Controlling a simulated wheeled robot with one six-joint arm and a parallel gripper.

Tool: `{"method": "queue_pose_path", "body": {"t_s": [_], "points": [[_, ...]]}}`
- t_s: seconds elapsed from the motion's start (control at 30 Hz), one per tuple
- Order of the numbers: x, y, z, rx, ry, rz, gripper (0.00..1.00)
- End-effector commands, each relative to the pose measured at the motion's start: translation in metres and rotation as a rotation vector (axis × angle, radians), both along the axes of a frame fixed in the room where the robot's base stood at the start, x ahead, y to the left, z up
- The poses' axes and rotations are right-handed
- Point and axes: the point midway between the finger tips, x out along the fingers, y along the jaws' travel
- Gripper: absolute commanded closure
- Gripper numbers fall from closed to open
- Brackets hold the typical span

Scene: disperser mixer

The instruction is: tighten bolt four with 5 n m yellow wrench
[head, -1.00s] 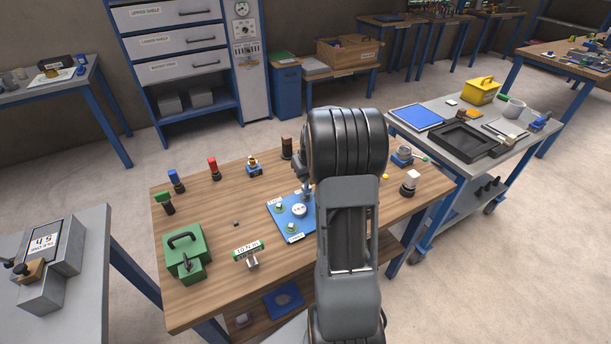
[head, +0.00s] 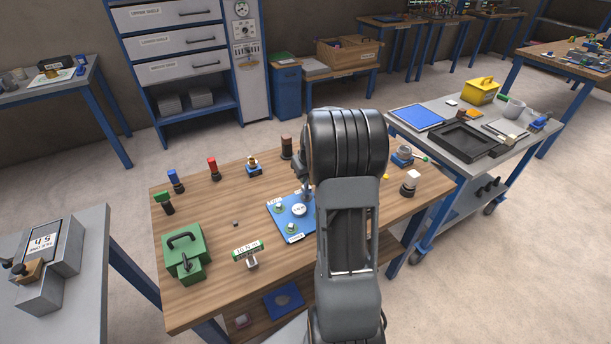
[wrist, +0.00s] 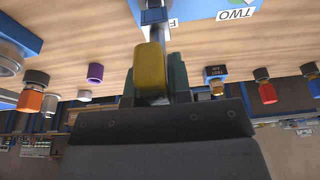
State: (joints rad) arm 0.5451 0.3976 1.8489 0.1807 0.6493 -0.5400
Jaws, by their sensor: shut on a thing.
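The yellow wrench (wrist: 151,70) is held by its handle between the dark fingers of my gripper (wrist: 154,84) in the wrist view. Its grey shaft runs up the picture to the blue plate (wrist: 205,8), beside a partly hidden label starting with F and a TWO label. The blue plate (head: 283,228) lies on the wooden bench in the head view, with light bolts and a round white centre piece (head: 299,209). My arm covers the plate's right part. The wrench's tip and bolt four are not clear, so I cannot tell if they touch.
A green toolbox (head: 184,252) and a 10 N m labelled holder (head: 249,252) stand at the bench's front left. Several coloured-capped items, including a red one (head: 213,167), line the back. A grey cart (head: 465,150) stands right. Bare wood lies left of the plate.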

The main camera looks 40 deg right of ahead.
Motion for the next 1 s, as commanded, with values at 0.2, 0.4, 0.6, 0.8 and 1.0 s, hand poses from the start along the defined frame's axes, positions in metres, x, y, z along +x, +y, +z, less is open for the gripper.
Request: {"method": "queue_pose_path", "body": {"t_s": [0.2, 0.4, 0.6, 0.8, 1.0], "points": [[0.000, 0.000, -0.006, 0.000, 0.000, 0.000, 1.00], [0.000, 0.000, -0.011, 0.000, 0.000, 0.000, 1.00], [0.000, 0.000, -0.016, 0.000, 0.000, 0.000, 1.00], [0.000, 0.000, -0.021, 0.000, 0.000, 0.000, 1.00], [0.000, 0.000, -0.023, 0.000, 0.000, 0.000, 0.74]]}}
